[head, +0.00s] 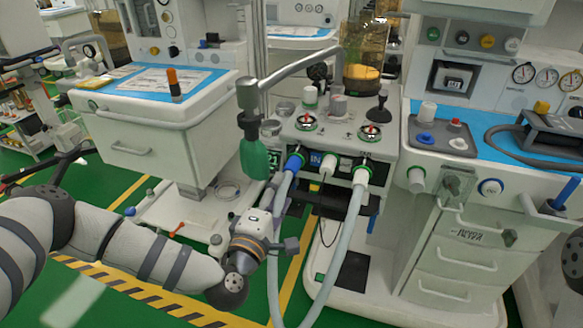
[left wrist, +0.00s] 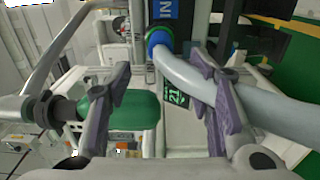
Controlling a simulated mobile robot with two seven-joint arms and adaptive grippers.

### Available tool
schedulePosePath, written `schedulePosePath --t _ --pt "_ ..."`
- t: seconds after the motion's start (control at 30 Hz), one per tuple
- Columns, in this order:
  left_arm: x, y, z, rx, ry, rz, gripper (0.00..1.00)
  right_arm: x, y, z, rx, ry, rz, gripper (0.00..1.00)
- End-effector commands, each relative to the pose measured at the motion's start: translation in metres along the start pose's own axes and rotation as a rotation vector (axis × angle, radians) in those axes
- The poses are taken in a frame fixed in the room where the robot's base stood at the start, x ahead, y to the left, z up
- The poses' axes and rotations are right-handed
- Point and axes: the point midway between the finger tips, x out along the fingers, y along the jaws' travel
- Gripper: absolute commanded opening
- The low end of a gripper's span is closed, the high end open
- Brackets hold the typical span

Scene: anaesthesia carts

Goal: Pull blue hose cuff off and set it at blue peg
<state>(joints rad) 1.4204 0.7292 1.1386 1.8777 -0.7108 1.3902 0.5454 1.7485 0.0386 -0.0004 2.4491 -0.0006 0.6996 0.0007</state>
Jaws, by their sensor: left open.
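The blue hose cuff (head: 294,162) is on the left port of the machine's front, at the end of a grey corrugated hose (head: 281,195). In the left wrist view the cuff (left wrist: 158,38) is at the top centre, beyond my fingertips. My left gripper (head: 270,222) is open and empty, below the cuff. In the left wrist view its fingers (left wrist: 160,85) stand apart, and the right one overlaps the hose. An upright blue peg-like piece (head: 565,194) is at the far right on the cart; I cannot tell if it is the blue peg. My right gripper is not in view.
A green breathing bag (head: 254,158) hangs from a metal arm (head: 300,66) close left of the hose; it also shows in the left wrist view (left wrist: 135,110). Drawers (head: 455,262) stand right.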

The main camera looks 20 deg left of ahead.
Motion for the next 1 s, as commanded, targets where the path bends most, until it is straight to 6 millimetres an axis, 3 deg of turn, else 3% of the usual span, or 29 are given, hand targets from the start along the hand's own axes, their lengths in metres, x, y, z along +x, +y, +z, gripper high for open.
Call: schedulePosePath --t 0.17,0.7,1.0 --pt "0.006 -0.003 0.001 0.001 -0.001 -0.004 0.47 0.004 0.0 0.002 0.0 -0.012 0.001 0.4" --pt "0.079 -0.005 0.001 0.001 -0.002 -0.006 0.47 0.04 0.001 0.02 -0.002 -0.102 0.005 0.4" --pt "0.09 -0.001 0.001 0.001 -0.002 -0.003 0.47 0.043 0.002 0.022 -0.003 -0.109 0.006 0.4"
